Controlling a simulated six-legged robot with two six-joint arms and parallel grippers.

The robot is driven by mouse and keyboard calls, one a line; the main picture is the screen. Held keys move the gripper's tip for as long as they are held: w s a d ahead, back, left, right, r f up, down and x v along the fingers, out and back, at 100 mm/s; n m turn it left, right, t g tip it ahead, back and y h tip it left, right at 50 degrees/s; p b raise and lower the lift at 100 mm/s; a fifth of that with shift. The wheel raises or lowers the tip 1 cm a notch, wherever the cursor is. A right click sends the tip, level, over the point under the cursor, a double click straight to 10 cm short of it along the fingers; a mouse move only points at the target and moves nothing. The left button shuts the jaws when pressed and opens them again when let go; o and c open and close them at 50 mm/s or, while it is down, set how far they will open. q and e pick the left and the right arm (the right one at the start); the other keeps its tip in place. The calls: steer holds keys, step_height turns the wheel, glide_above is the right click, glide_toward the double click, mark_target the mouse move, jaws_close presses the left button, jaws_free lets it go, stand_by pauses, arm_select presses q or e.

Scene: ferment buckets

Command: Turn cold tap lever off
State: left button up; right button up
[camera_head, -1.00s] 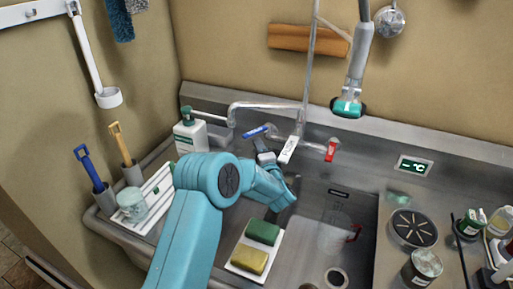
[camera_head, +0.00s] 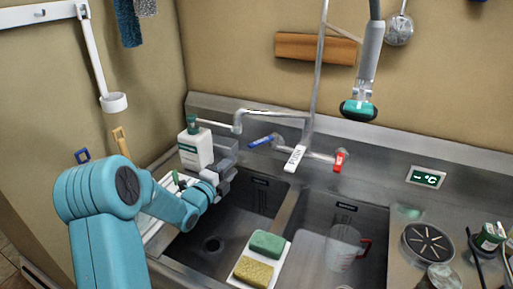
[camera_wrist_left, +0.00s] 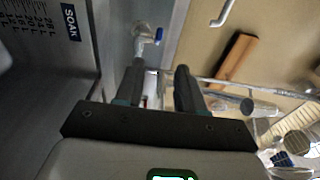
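The cold tap lever is blue (camera_head: 260,142) and sits at the left end of the wall tap, slanting down to the left. It also shows near the top of the left wrist view (camera_wrist_left: 158,35). My left gripper (camera_head: 230,158) is left of the lever and apart from it, near the white soap bottle. In the left wrist view its two dark fingers (camera_wrist_left: 160,82) stand apart with a gap between them, and neither touches the blue lever. The red lever (camera_head: 340,160) is at the tap's right end. My right gripper is not in view.
The white soap bottle (camera_head: 196,148) with a green pump stands close behind my left gripper. A white label (camera_head: 295,158) hangs at the tap's middle. A tray with two sponges (camera_head: 266,244) bridges the basins. A clear jug (camera_head: 343,247) is in the right basin.

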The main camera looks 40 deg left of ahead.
mark_target(252, 148)
arm_select(q)
steer(key=p+x, duration=0.5)
steer(key=x, duration=1.1)
steer(key=shift+w+d, duration=0.1)
steer(key=shift+d, duration=0.1)
jaws_close()
steer(key=shift+f, duration=0.1)
